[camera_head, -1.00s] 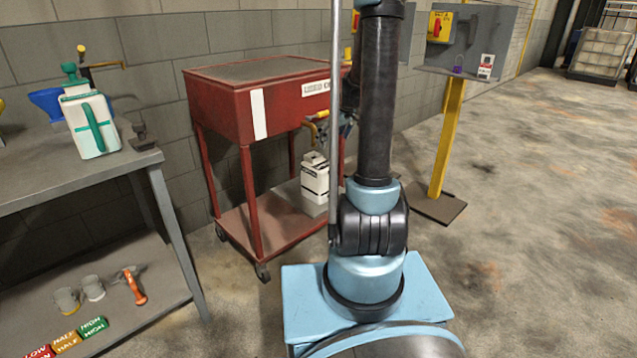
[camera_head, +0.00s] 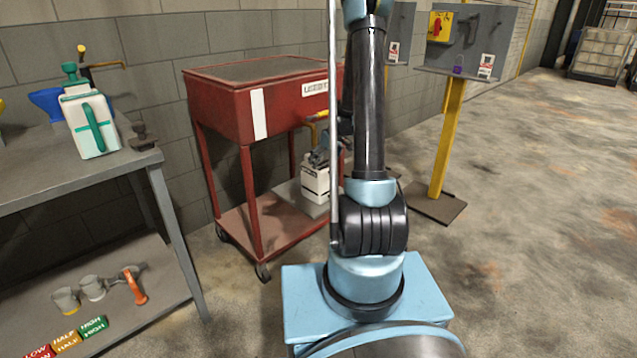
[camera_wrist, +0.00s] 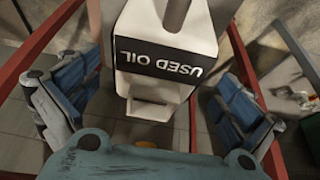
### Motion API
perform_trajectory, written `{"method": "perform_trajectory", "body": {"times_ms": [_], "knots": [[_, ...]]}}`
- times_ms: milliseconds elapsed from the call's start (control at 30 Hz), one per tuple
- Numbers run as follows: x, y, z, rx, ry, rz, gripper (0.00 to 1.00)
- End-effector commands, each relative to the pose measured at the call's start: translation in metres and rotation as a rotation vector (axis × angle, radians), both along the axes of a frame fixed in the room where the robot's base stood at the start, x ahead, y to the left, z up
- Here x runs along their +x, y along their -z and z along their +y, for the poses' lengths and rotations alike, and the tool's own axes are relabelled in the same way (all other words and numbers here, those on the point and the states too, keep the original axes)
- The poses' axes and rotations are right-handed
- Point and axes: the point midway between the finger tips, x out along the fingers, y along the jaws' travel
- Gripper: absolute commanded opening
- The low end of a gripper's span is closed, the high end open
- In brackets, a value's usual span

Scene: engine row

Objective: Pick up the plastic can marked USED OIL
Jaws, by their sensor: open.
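The white plastic can (camera_head: 315,182) stands on the lower shelf of the red cart in the head view. In the wrist view the can (camera_wrist: 165,80) shows a black label reading USED OIL, upside down in the picture. My gripper (camera_wrist: 150,110) is open, with one blue finger pad on each side of the can and visible gaps to it. In the head view my gripper (camera_head: 320,157) is at the can's top and hides part of it. I cannot tell whether anything touches.
The red cart (camera_head: 232,120) has a top box above the can and legs around the lower shelf (camera_head: 275,222). A grey workbench (camera_head: 50,175) at left holds a white-and-green can (camera_head: 88,125). A yellow post (camera_head: 447,140) stands at right.

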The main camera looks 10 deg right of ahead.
Motion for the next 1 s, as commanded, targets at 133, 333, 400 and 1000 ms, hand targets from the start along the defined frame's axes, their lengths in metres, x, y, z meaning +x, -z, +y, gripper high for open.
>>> {"method": "perform_trajectory", "body": {"times_ms": [133, 333, 400, 1000], "knots": [[0.001, 0.004, 0.001, 0.000, 0.000, 0.000, 1.00], [0.006, 0.021, 0.004, 0.000, -0.001, 0.000, 1.00], [0.008, 0.029, 0.005, 0.000, -0.001, 0.000, 1.00], [0.015, 0.052, 0.011, 0.000, 0.000, 0.000, 0.93]]}}
